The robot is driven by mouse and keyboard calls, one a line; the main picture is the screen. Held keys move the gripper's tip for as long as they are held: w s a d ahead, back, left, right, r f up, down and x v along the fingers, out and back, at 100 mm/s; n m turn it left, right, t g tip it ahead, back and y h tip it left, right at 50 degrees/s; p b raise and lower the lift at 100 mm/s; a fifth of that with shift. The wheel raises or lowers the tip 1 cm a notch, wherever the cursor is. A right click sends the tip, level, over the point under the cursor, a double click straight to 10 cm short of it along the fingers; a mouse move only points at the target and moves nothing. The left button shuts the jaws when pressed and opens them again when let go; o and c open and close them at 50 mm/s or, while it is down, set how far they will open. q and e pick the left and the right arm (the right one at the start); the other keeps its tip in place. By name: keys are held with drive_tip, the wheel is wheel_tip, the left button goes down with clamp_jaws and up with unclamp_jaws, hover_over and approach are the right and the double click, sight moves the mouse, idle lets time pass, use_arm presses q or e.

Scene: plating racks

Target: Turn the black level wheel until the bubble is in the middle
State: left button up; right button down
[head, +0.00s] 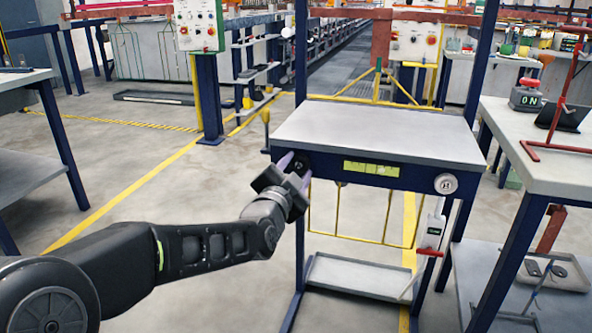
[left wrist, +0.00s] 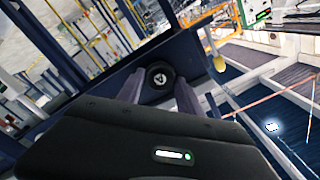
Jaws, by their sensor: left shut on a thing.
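The black level wheel (head: 299,165) is on the front rail of the grey-topped bench, at its left end. It also shows in the left wrist view (left wrist: 159,76), with a pale mark on its face. My left gripper (head: 295,169) has its purple-grey fingers on either side of the wheel and is shut on it; the fingers show in the left wrist view (left wrist: 158,92). The yellow-green level vial (head: 371,168) is on the same rail, right of the wheel. The bubble is too small to make out. My right gripper is not in view.
A white round knob marked H (head: 445,184) is at the rail's right end. A white device with a red lever (head: 432,232) hangs below it. The bench top (head: 380,130) is bare. A side table (head: 520,125) stands close on the right. The floor at left is open.

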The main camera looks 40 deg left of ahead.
use_arm(q)
drive_tip(key=shift+f, duration=0.1)
drive_tip(key=n+b, duration=0.2)
drive_tip(key=n, duration=0.2)
drive_tip(key=shift+f+b, duration=0.1)
drive_tip(key=shift+b, duration=0.25)
drive_tip(key=n+b, duration=0.2)
drive_tip(key=n, duration=0.1)
drive_tip(key=shift+n, duration=0.3)
drive_tip(key=n+b, duration=0.1)
drive_tip(key=n, duration=0.1)
drive_tip(key=shift+n+b, duration=0.3)
drive_tip(key=n+b, duration=0.2)
drive_tip(key=n, duration=0.2)
drive_tip(key=shift+n, duration=0.3)
drive_tip(key=o, duration=1.1)
